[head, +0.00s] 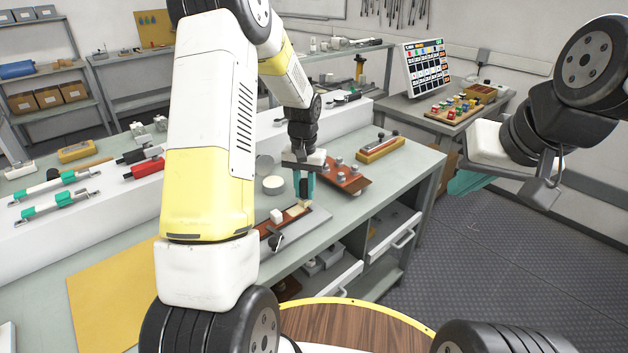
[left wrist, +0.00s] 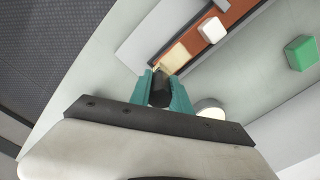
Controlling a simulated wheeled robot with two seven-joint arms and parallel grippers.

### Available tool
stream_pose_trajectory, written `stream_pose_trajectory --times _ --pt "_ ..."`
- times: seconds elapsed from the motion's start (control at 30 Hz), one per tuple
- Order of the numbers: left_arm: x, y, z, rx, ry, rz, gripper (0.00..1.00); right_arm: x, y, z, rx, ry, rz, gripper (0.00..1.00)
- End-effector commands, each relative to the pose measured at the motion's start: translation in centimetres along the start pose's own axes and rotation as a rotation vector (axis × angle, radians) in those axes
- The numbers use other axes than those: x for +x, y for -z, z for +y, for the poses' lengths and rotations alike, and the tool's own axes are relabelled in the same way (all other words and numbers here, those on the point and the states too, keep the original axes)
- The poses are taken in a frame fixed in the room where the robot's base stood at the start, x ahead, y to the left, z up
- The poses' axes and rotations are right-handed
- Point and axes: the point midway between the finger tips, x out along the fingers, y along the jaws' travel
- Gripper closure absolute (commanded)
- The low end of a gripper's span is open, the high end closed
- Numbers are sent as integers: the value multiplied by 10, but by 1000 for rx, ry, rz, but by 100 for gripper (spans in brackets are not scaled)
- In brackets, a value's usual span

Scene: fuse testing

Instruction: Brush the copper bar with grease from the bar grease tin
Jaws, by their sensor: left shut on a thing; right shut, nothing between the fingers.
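My left gripper (head: 304,188) is shut on a dark handle, seen between its teal fingers in the left wrist view (left wrist: 160,90); I take this as the brush. The handle points down at the right end of a reddish-brown copper bar (head: 270,231) on a grey plate. The bar also shows in the left wrist view (left wrist: 234,14), with a pale cream patch (left wrist: 175,57) by the brush tip. I cannot tell whether the tip touches. An open round tin (head: 273,184) stands behind the bar. My right gripper (head: 478,182) is shut and empty, over the floor at right.
A reddish board with metal knobs (head: 345,176) and a yellow-brown block (head: 380,149) stand to the right. A yellow mat (head: 110,290) lies at front left.

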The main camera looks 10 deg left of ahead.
Motion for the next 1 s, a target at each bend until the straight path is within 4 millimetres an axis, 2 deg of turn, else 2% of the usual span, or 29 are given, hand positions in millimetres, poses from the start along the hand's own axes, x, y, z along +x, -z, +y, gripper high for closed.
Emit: stream_pose_trajectory --times 0.03,0.6,0.8,1.0 --pt "-16 1 -1 -2 1 9 100 0 0 0 -1 0 0 100" --pt "-64 -6 1 -1 1 5 100 0 0 0 -1 0 1 100" --pt "-73 -8 2 -2 0 4 100 0 0 0 -1 0 1 100" --pt "-73 -8 2 -2 0 3 100 0 0 0 -1 0 1 100"
